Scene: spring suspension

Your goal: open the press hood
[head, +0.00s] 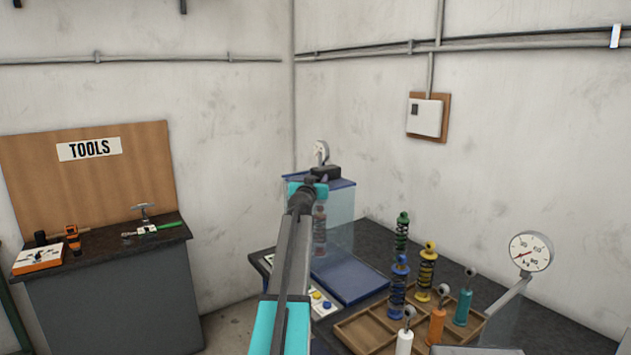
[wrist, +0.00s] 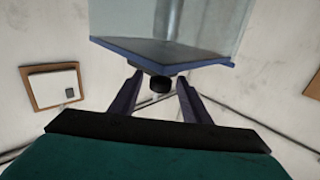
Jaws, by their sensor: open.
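The press hood is a clear box with a blue frame (head: 343,183) on the dark bench, behind my arm in the head view. The wrist view shows its clear wall and blue edge (wrist: 205,61). A round black knob (wrist: 160,84) sits near that edge. My gripper (wrist: 157,92) is open, its two dark fingers on either side of the knob with gaps visible. In the head view my gripper (head: 324,173) is at the hood's top and its fingers are hard to make out. The hood appears closed.
A blue plate (head: 350,276) and a button panel (head: 323,301) lie below the hood. A wooden tray (head: 365,333) with springs and coloured cylinders, and a pressure gauge (head: 530,252), stand at right. A tool bench (head: 110,290) is at left.

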